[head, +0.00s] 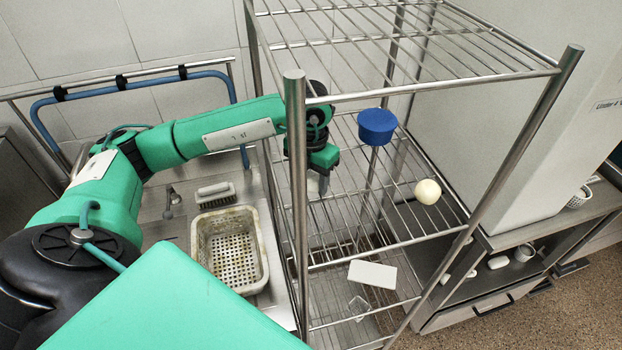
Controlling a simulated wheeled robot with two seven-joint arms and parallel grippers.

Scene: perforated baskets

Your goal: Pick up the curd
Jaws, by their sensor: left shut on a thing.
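A pale, cream-coloured ball (428,191), which may be the curd, rests on the middle wire shelf near its right side. My left gripper (322,174) reaches into the rack behind the front left post, pointing down. It is well to the left of the ball and apart from it. Its jaws are shut on a small pale thing (322,187), too small and partly hidden to identify. My right gripper is out of view.
A blue tub (377,126) is right of my left gripper. The metal rack (295,190) has posts and an upper wire shelf (400,50) around the arm. A white block (372,275) lies lower down. A perforated basket (203,250) and brush (215,194) are on the left counter.

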